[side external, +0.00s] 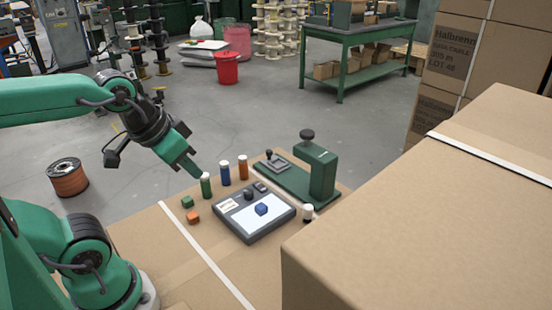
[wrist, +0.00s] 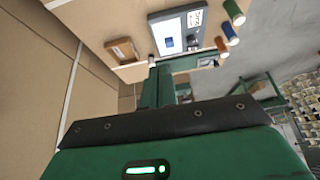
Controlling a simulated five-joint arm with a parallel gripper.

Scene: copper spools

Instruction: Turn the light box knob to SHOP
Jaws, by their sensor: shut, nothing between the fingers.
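The light box (side external: 270,222) is a dark grey, flat box with a lit white panel, lying on the cardboard top. A dark knob (side external: 249,194) stands at its back edge, beside a white label (side external: 228,204). The knob's pointer setting and the word SHOP are too small to read. A blue block (side external: 261,209) rests on the lit panel. My gripper (side external: 198,174) is shut and empty, in the air to the left of the light box and apart from the knob. In the wrist view the light box (wrist: 156,27) shows beyond my shut fingers (wrist: 156,75).
Green (side external: 206,187), blue (side external: 225,174) and orange (side external: 243,168) cylinders with white tops stand behind the light box. A green press (side external: 322,175) stands at the back right. Green (side external: 187,202) and orange (side external: 193,217) blocks lie left. A large carton (side external: 420,220) fills the right foreground.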

